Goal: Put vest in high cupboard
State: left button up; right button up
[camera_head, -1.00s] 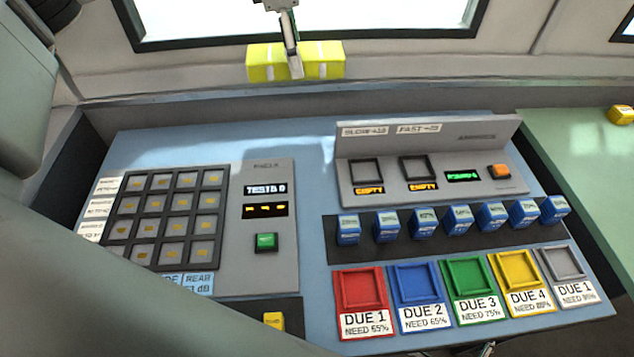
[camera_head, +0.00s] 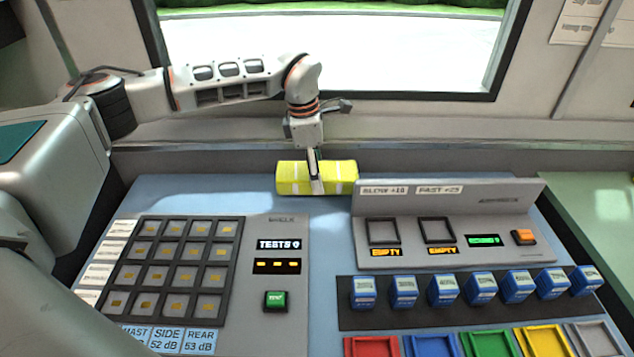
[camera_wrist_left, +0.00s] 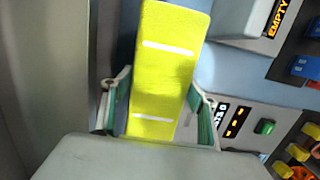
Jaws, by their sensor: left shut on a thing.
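The vest (camera_head: 292,178) is a folded yellow block with white stripes. It is at the back edge of the blue console, below the window, in the head view. My left gripper (camera_head: 316,182) reaches down from above and is shut on its middle. In the left wrist view the vest (camera_wrist_left: 163,75) stands out lengthwise between the two fingers (camera_wrist_left: 158,112). I cannot tell whether it touches the console. No high cupboard shows in either view. My right gripper is not in view.
The console carries a slot grid (camera_head: 178,265), a green button (camera_head: 276,301), a raised grey panel (camera_head: 460,232) and a row of blue blocks (camera_head: 443,290). Coloured trays (camera_head: 430,346) line the front. A window (camera_head: 330,55) is behind. A green surface (camera_head: 610,215) lies at the right.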

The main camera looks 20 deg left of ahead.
pick_arm(q)
jog(key=shift+f, duration=1.65)
jog(key=shift+f, duration=0.15)
jog(key=o, duration=1.2)
